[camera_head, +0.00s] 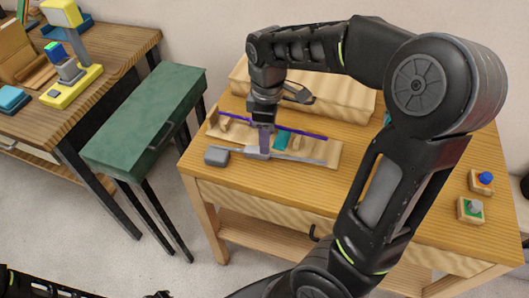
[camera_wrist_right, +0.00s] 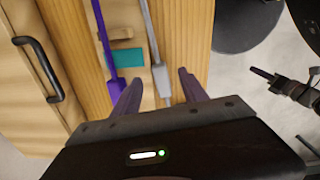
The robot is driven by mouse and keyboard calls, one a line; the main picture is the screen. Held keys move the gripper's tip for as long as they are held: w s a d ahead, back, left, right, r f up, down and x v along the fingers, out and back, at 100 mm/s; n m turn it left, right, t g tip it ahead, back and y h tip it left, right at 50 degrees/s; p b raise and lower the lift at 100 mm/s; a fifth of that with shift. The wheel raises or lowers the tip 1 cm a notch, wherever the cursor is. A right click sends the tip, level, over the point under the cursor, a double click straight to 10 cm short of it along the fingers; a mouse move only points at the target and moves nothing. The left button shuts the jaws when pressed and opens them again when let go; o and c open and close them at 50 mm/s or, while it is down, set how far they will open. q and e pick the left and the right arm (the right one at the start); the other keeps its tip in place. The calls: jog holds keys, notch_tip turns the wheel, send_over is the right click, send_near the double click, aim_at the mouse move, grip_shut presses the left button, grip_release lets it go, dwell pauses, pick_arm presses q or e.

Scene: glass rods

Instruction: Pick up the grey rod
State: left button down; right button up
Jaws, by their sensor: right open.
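The grey rod (camera_head: 303,158) lies across the light wooden holder on the table, with a thick dark grey end at its left.
A purple rod (camera_head: 310,134) lies behind the grey one, close to a right finger, with a teal block (camera_head: 281,141) between them. A wooden box (camera_head: 335,100) stands behind. Two small blocks (camera_head: 470,209) sit at the table's right. A green cabinet (camera_head: 140,115) stands left.

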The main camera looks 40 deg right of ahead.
jog(key=f, duration=0.5)
jog(key=shift+w+f+p, duration=0.1)
jog(key=shift+w+p, duration=0.1)
jog(key=shift+p, duration=0.15)
jog(key=shift+c, duration=0.4)
grip_shut()
dwell(0.4)
